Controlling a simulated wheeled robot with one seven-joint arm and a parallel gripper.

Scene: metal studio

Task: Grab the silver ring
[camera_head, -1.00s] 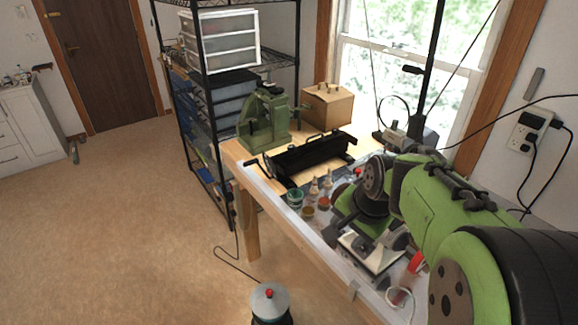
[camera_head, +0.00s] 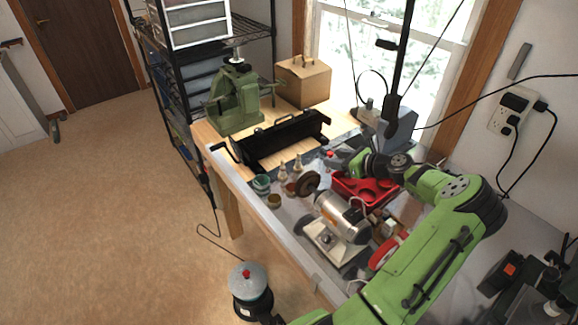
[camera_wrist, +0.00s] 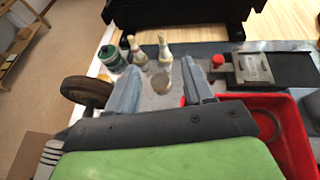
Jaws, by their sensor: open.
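My gripper (camera_wrist: 160,90) is open in the wrist view, its two grey fingers apart and pointing at the bench. A small round grey-brown thing (camera_wrist: 162,83) shows between the fingertips; I cannot tell whether it is the silver ring or a small pot. A thin dark curved shape (camera_wrist: 269,125) lies at the red tray (camera_wrist: 298,145), right of the gripper; I cannot tell whether it is a ring. In the head view my arm reaches over the bench by the red tray (camera_head: 345,196), and the fingers are hard to make out.
Two small bottles (camera_wrist: 165,50) stand just beyond the fingers, with a green pot (camera_wrist: 112,58) to their left. The grinder (camera_head: 340,218) stands close by. A black bending machine (camera_head: 280,141) is behind, with a metal-plated block (camera_wrist: 253,67) at right.

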